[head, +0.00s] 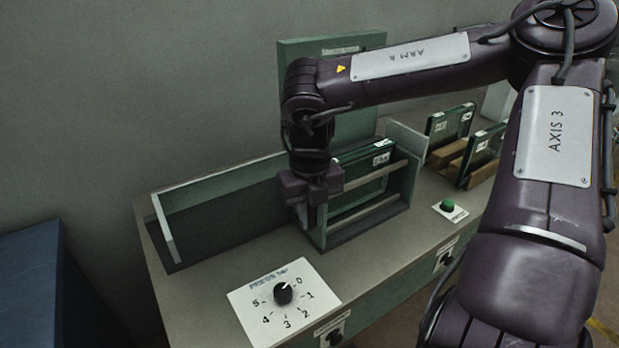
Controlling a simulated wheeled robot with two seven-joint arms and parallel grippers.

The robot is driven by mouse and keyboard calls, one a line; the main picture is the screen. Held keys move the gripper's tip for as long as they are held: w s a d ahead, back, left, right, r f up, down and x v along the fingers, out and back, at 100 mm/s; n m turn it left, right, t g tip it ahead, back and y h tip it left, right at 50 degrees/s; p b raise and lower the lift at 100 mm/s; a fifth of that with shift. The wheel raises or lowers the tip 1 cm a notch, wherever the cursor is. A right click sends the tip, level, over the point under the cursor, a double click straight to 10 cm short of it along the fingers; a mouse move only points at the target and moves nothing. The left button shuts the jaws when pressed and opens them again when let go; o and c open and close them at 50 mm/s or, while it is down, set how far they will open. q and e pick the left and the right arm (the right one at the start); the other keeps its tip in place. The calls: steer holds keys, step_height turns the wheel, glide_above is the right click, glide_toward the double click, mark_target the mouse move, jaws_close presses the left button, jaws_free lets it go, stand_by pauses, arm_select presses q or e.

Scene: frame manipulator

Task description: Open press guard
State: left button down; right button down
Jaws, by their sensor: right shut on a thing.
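The press (330,50) stands at the back of the grey bench with a tall green panel. The press guard (372,212), a framed piece with light horizontal bars, stands at the front of the press. My right gripper (310,222) points down at the left end of the guard and is shut on it. The gripper's own body hides the exact spot where it grips. Green-edged plates (365,152) show behind the guard's upper bar. My left gripper is not in view.
A low green-walled bay (220,205) lies left of the guard and looks empty. A dial plate (283,293) with a black knob is at the front. A green button (448,206) sits right of the guard. Framed plates on wooden blocks (452,152) stand farther right. A blue box (30,290) is at left.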

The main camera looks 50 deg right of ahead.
steer(key=c, duration=1.4)
jaws_free()
steer(key=shift+r, duration=0.1)
steer(key=shift+o, duration=0.2)
step_height(320, 180, up, 8)
steer(key=shift+f+b, duration=0.1)
steer(key=shift+b, duration=0.3)
steer(key=shift+f, duration=0.1)
